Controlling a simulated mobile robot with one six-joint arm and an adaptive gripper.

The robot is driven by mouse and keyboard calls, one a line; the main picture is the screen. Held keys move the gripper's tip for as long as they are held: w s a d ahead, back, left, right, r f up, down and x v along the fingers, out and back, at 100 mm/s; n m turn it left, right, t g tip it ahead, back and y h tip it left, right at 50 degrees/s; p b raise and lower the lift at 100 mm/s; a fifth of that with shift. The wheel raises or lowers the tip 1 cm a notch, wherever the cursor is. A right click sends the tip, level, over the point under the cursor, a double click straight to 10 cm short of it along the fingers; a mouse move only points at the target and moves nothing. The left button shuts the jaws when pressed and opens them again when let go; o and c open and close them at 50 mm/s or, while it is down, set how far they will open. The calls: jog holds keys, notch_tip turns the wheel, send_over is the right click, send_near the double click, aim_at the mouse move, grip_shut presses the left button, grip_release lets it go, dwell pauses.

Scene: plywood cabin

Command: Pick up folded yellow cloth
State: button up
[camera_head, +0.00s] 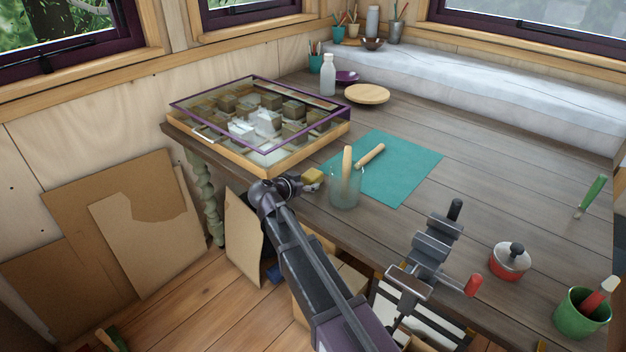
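A small yellow item (313,175), which looks like the folded yellow cloth, is near the left front edge of the wooden table (480,190). It lies between the framed display case and the clear glass jar. My gripper (300,184) is at the end of my dark arm, right beside the yellow item on its left. The fingers are small and dark here. I cannot tell whether they touch the cloth or whether they are open.
The glass jar (345,193) with a wooden handle stands close on the right. A glass-topped case (262,112) is just behind. A teal mat (405,175), a clamp-like tool (437,240), a red pot (509,262) and a green cup (580,318) are further right.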

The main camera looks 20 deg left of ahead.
aim_at(307, 178)
jog(key=shift+c, duration=0.7)
jog(key=shift+r, duration=0.15)
notch_tip(307, 178, up, 4)
jog(key=p, duration=0.4)
jog(key=shift+f, duration=0.2)
jog(key=s+d, duration=0.1)
jog(key=s, duration=0.7)
jog(key=s+d+r+p, duration=0.1)
jog(key=s+d, duration=0.1)
jog(key=s, duration=0.5)
jog(key=shift+s+d, duration=0.3)
jog(key=shift+s, duration=0.05)
jog(key=shift+r, duration=0.1)
notch_tip(307, 178, up, 16)
jog(key=p, duration=1.6)
jog(key=shift+s+f, duration=0.1)
jog(key=shift+f, duration=0.1)
